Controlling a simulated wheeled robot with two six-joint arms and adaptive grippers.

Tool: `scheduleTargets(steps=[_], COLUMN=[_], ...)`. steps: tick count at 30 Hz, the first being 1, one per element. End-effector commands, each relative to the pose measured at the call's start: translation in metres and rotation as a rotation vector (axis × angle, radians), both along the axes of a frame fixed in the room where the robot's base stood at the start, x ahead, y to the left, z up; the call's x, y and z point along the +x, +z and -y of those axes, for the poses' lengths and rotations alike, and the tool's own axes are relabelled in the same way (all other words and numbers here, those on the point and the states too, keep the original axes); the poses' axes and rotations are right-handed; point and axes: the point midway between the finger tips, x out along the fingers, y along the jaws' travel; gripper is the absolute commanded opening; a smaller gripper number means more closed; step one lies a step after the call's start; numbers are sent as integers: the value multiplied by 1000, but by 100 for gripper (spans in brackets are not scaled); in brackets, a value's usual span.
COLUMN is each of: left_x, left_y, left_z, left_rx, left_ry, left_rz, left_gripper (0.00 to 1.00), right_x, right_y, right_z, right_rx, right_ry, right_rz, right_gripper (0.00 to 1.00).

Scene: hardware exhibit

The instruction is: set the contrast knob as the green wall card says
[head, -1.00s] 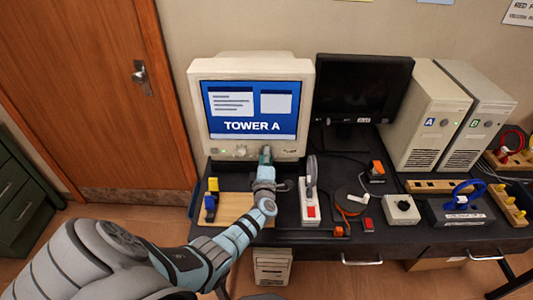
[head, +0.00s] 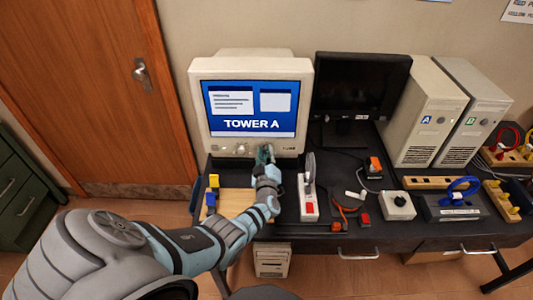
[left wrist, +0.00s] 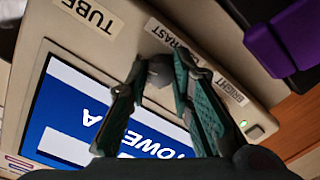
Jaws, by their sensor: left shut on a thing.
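The beige monitor (head: 300,115) has a blue screen reading TOWER A. The gripper hides the knob in the head view. I cannot read the knob's setting. No green wall card can be made out. My right gripper is not in view.
A switch box with a raised lever (head: 309,190) stands close right of my left gripper. A dark monitor (head: 362,95) and two towers (head: 425,115) stand to the right.

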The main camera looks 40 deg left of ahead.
Motion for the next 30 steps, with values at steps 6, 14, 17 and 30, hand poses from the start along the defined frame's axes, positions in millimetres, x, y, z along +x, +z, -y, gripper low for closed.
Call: scheduleTargets(steps=[6,14,17,30], left_x=[0,0,-1,0], left_y=[-2,-2,-2,-1], left_z=[1,1,1,0], left_rx=[37,47,46,47], left_ry=[-1,-1,-1,0], left_rz=[-34,-41,-40,-37], left_gripper=[0,0,0,42], right_x=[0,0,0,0], right_y=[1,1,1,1], right_z=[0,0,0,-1], right_rx=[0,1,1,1], right_ry=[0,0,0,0], right_rz=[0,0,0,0], right_gripper=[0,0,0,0])
